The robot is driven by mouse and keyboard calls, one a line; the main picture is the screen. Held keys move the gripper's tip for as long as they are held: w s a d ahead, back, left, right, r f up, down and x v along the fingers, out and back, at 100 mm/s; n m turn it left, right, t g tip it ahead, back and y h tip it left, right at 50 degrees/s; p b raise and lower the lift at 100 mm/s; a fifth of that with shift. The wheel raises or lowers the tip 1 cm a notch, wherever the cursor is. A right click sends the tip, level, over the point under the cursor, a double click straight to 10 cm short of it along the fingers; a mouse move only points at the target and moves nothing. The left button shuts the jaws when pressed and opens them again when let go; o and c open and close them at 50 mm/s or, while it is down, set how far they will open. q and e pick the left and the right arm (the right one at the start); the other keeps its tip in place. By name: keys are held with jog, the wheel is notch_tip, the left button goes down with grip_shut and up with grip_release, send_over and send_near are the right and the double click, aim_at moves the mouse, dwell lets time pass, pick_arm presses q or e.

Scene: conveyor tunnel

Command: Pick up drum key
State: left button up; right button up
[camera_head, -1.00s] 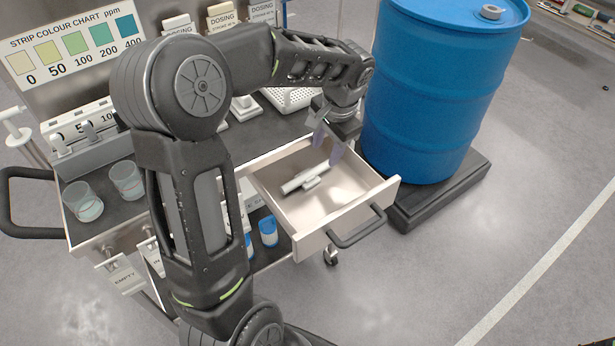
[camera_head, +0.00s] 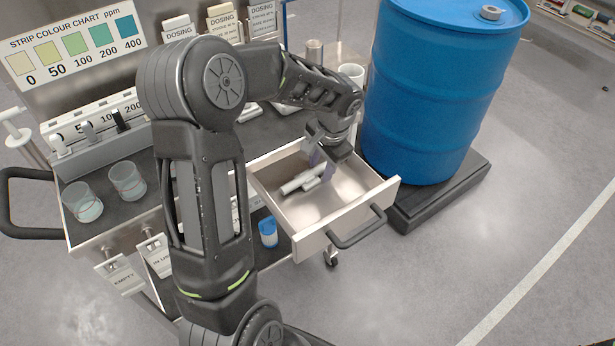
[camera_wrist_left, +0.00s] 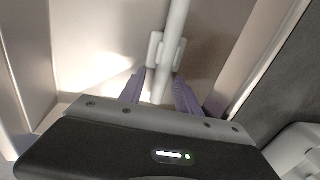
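The drum key (camera_head: 298,184), a pale bar with a short crosspiece, lies in the open drawer (camera_head: 312,243). In the left wrist view the drum key (camera_wrist_left: 176,25) runs away from my gripper, its crosspiece just beyond the fingertips. My left gripper (camera_head: 316,164) is down inside the drawer at the key's right end. In the wrist view its purple fingers (camera_wrist_left: 158,82) stand apart, one on each side of the key's near end, with gaps visible. My right gripper is not in view.
A blue drum (camera_head: 430,95) on a dark base (camera_head: 440,195) stands right of the drawer. The cart top holds two glass beakers (camera_head: 126,182), a strip rack (camera_head: 95,145) and dosing containers behind my arm. Drawer walls surround the key closely.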

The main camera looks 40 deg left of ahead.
pick_arm(q)
jog(key=shift+s+a+f, duration=0.1)
dwell(0.4)
jog(key=c, duration=0.6)
grip_shut()
